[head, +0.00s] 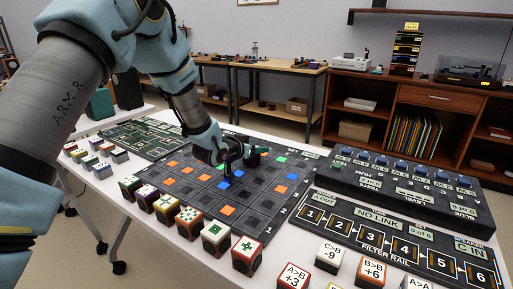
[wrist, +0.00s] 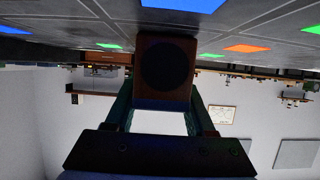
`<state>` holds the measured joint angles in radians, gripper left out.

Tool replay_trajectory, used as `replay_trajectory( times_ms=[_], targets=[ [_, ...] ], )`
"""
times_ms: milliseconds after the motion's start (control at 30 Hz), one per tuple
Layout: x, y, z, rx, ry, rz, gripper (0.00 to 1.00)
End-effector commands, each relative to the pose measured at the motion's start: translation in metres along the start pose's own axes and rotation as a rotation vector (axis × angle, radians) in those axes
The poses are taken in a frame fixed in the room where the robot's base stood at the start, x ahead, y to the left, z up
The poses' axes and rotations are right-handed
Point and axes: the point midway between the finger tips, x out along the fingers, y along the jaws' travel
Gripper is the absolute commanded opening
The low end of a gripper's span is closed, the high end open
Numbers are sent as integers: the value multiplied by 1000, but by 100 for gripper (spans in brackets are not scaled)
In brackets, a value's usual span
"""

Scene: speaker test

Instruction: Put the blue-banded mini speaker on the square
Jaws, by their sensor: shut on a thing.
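The mini speaker (wrist: 165,65) is a small brown box with a dark round cone and a dim blue band (wrist: 165,104) across its end nearest my gripper. My gripper (wrist: 162,112) is shut on it, one finger on each side. In the head view my gripper (head: 234,158) is over the dark grid board (head: 262,205), and the speaker is hard to make out there. The board has blue, orange and green lit squares; a blue square (head: 224,185) lies just below my gripper. A blue square (wrist: 185,4) also shows beyond the speaker in the wrist view. I cannot tell whether the speaker touches the board.
Several symbol cubes (head: 190,222) line the board's front edge. A green board (head: 130,138) with small blocks is at left. A black panel with blue knobs (head: 405,190) and the filter rail (head: 395,243) stand at right. Wooden tables and shelves are behind.

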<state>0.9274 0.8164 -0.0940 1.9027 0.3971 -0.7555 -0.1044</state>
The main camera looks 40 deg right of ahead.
Motion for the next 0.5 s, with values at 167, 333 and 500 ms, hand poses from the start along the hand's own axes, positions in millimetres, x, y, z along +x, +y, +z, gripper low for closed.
replay_trajectory(
  times_ms=[167, 333, 500],
  targets=[
    [0, 0, -2, 1, 2, 0, 0],
    [1, 0, 2, 1, 2, 0, 57],
    [1, 0, 1, 1, 1, 0, 76]
  ],
)
